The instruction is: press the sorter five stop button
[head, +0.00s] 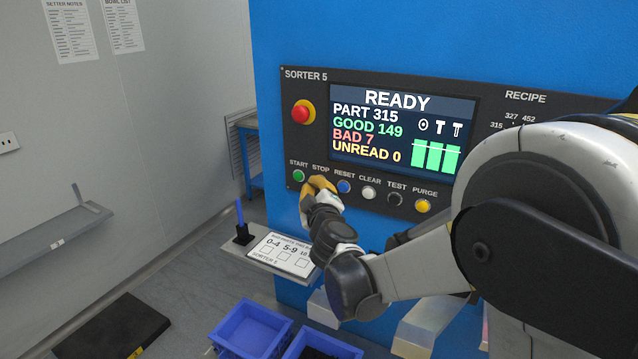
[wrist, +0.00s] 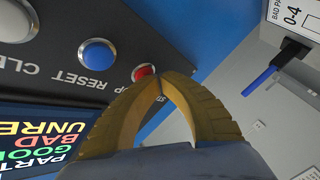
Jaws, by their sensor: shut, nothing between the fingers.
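The sorter five panel (head: 318,90) is dark grey on a blue cabinet, and its screen (head: 400,125) reads READY. The stop button is hidden behind my gripper in the head view, below the STOP label. In the wrist view the red stop button (wrist: 144,71) shows just beyond my fingertips, partly covered by them. My gripper (head: 320,184) has yellow fingers, shut and empty, with the tips close together at the red button in the wrist view (wrist: 160,70). I cannot tell whether the tips touch it.
The green start button (head: 299,176) is left of my gripper and the blue reset button (head: 344,187) is right of it. A red emergency button (head: 300,114) sits above. A shelf with a card (head: 285,252) and blue bins (head: 250,328) lie below.

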